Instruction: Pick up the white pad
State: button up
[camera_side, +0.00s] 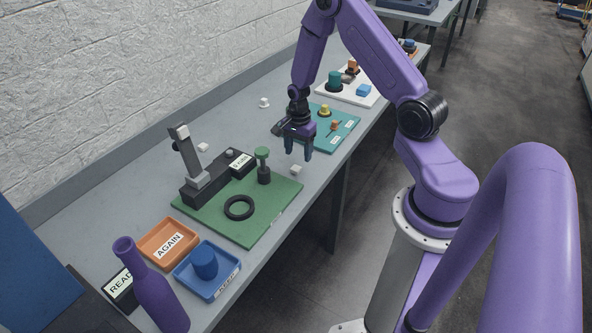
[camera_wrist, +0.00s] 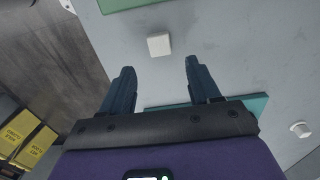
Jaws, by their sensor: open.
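A small white pad (camera_side: 295,169) lies on the grey bench between the green board and the teal board. In the wrist view the white pad (camera_wrist: 159,45) is a pale block ahead of my fingertips, roughly centred between them and apart from both. My gripper (camera_side: 299,150) points down, raised above the bench close to the pad. Its two dark fingers (camera_wrist: 160,75) are spread, with nothing between them. Two other small white pieces lie on the bench: one (camera_side: 203,147) near the wall and one (camera_side: 264,102) farther back, round-looking in the wrist view (camera_wrist: 301,129).
The green board (camera_side: 250,228) carries a black fixture (camera_side: 215,180), a green-topped post (camera_side: 263,165) and a black ring (camera_side: 239,207). The teal board (camera_side: 345,128) lies behind my gripper. An orange tray (camera_side: 150,236), a blue tray (camera_side: 187,276) and a purple bottle (camera_side: 158,295) stand in front.

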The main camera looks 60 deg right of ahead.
aim_at(298, 166)
jog(key=shift+f, duration=2.5)
jog(key=c, duration=1.1)
